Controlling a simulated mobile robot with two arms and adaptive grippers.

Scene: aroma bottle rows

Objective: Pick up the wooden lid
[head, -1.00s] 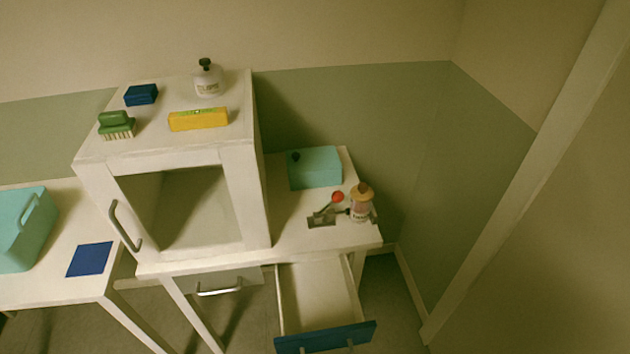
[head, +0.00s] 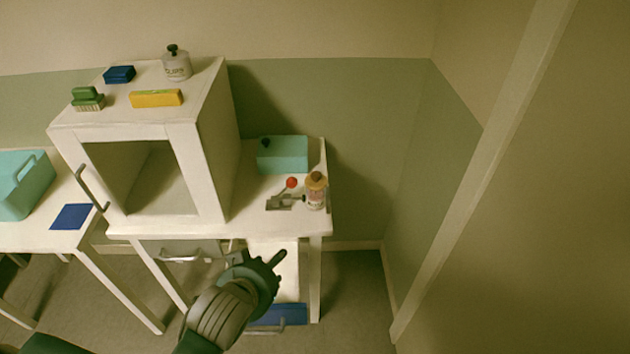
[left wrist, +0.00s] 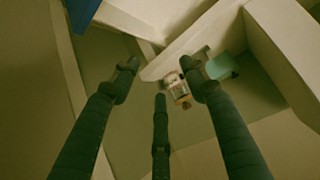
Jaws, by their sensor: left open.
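The wooden lid (head: 316,179) is a round tan cap. It sits on top of a pale labelled bottle (head: 316,197) near the right front corner of the side table. My left gripper (head: 277,262) is in front of and below the table top, over the open drawer. In the left wrist view its fingers (left wrist: 162,80) are spread and empty. My right gripper is not in view.
A lever with a red knob (head: 291,183) stands left of the bottle, with a teal box (head: 282,154) behind. The white cabinet (head: 211,172) rises to the left. The open drawer with blue front (head: 279,315) juts out below. The floor to the right is clear.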

